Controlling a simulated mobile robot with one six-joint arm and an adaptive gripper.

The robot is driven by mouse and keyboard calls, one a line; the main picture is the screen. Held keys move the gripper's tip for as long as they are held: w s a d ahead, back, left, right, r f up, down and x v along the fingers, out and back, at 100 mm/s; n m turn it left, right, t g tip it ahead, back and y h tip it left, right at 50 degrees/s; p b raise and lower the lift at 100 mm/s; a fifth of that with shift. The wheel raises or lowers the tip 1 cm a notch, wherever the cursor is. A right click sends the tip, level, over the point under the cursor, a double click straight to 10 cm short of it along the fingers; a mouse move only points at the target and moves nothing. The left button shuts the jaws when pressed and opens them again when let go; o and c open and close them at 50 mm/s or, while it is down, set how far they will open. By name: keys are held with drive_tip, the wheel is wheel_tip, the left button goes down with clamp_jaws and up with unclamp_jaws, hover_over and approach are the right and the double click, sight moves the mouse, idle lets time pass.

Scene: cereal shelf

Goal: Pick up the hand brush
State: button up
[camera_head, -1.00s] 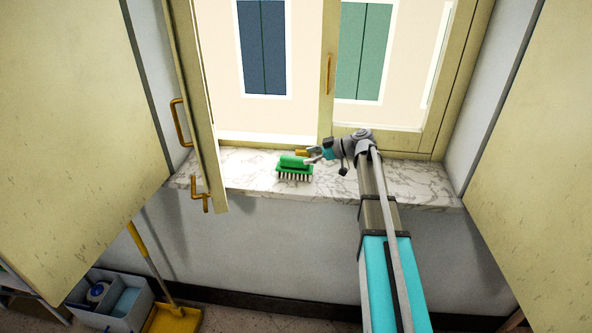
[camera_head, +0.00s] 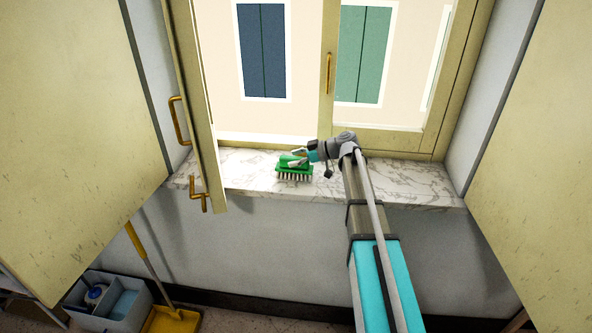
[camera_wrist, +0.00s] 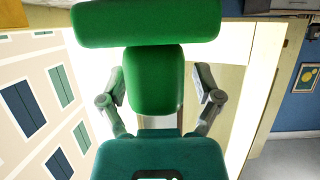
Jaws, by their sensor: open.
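My gripper (camera_head: 297,156) is open at the brush's handle, reaching in from the right. In the wrist view the brush's green handle (camera_wrist: 154,80) lies between the two spread fingers of my gripper (camera_wrist: 161,88). The wide green head of the brush (camera_wrist: 147,22) is beyond the fingertips. A gap shows between the handle and each finger.
The marble sill (camera_head: 400,182) is clear to the right. An open window sash (camera_head: 195,110) with brass handles stands left of the brush. A grey caddy (camera_head: 108,300) and a yellow dustpan (camera_head: 172,319) are on the floor at lower left.

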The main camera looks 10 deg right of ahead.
clamp_jaws()
idle(0.5)
drive_tip(key=shift+r, duration=0.1)
wheel_tip(320, 180, up, 3)
drive_tip(key=p, duration=0.3)
drive_tip(key=s+a+r+p, duration=0.2)
drive_tip(key=s+r+p, duration=0.3)
drive_tip(key=s, duration=0.1)
drive_tip(key=s+a+r+p, duration=0.3)
drive_tip(key=s+r+p, duration=0.1)
drive_tip(key=s, duration=0.3)
drive_tip(key=shift+a+r+p, duration=0.3)
drive_tip(key=shift+r+p, duration=0.1)
drive_tip(key=shift+p, duration=0.1)
drive_tip(key=shift+w, duration=0.1)
